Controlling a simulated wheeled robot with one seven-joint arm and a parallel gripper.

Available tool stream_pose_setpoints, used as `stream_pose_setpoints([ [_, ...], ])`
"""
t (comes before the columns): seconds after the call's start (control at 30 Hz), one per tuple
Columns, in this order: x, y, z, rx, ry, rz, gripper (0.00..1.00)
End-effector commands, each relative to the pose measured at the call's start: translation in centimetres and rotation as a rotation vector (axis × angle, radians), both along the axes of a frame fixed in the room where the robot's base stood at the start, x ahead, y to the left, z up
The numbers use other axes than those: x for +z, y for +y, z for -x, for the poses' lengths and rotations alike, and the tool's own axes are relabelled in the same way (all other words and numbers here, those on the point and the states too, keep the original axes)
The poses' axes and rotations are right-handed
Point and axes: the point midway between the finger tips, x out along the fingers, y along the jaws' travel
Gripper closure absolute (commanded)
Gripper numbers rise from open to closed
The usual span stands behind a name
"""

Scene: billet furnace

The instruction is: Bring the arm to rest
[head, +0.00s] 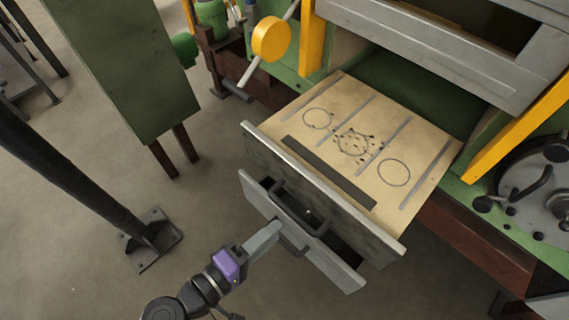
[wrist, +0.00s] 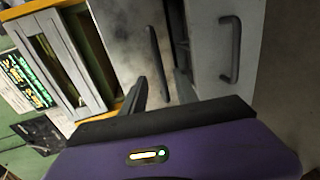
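My gripper (head: 268,236) is in front of the drawer fronts in the head view, its fingers pointing toward them. In the wrist view its two fingers (wrist: 160,80) are apart with nothing held between them. A dark bar handle (wrist: 158,60) on the upper drawer front appears between and beyond the fingertips; I cannot tell how far away it is. My purple wrist housing (head: 228,264) shows at the lower middle of the head view.
The upper drawer (head: 335,107) stands pulled out, its tan top marked with circles and lines. The lower drawer front (head: 335,272) also stands out, with a second handle (wrist: 231,48). A dark post (head: 75,180) stands left. Bare floor (head: 190,225) lies between.

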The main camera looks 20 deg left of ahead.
Motion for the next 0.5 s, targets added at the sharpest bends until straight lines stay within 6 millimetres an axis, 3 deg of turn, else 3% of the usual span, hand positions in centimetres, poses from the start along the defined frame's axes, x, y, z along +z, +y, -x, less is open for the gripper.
stream_pose_setpoints([
  [0.27, 0.0, 0.7, -0.3, 0.029, -0.002, -0.007, 0.64],
  [0.37, -0.5, 3.0, -0.7, 0.120, 0.023, -0.042, 0.64],
  [0.5, -1.2, 7.8, -0.7, 0.318, 0.107, -0.182, 0.64],
])
